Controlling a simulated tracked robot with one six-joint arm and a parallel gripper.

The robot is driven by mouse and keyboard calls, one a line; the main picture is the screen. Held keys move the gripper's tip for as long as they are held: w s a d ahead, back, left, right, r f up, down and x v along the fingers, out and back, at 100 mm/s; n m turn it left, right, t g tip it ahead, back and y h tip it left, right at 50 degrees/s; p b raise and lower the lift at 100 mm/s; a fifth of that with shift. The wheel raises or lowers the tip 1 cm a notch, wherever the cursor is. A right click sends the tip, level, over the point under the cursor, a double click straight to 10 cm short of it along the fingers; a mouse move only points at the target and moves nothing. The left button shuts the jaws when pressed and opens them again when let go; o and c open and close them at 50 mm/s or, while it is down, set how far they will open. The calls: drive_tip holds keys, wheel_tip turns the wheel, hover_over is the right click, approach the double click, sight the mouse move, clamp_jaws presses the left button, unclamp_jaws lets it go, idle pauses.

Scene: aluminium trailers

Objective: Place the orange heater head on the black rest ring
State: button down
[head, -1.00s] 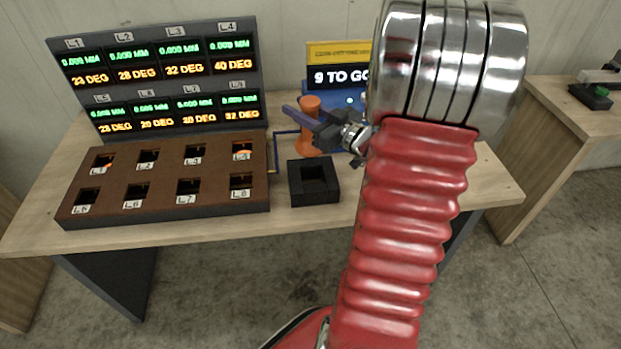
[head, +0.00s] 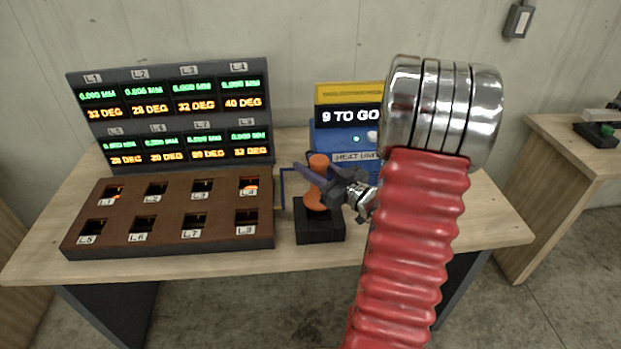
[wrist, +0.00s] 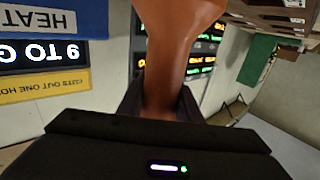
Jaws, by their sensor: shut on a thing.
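The orange heater head (head: 317,195) is held upright in my gripper (head: 322,180), whose jaws are shut on its narrow middle. In the head view its lower end is over the black rest ring (head: 320,233), a square black block on the table. I cannot tell whether the head touches the ring or hangs just above it, and the ring's opening is hidden. In the wrist view the orange head (wrist: 175,50) stands between the dark jaws and widens away from the pinch. The rest ring does not show there.
A brown block (head: 170,215) with several labelled square holes lies to the left of the ring. A display panel (head: 172,115) stands behind it. A blue heat unit (head: 335,140) with a "9 TO GO" sign stands behind the ring. Bare table lies to the right.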

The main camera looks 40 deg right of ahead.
idle(0.3)
drive_tip(key=shift+f, duration=2.1)
drive_tip(key=c, duration=1.3)
unclamp_jaws()
drive_tip(key=shift+s, duration=0.1)
drive_tip(key=shift+s+d, duration=0.15)
drive_tip(key=shift+s, duration=1.8)
drive_tip(key=shift+s+d, duration=0.15)
drive_tip(key=shift+s, duration=1.85)
drive_tip(key=shift+s+d, duration=0.15)
drive_tip(key=shift+s, duration=1.8)
drive_tip(key=shift+s, duration=0.1)
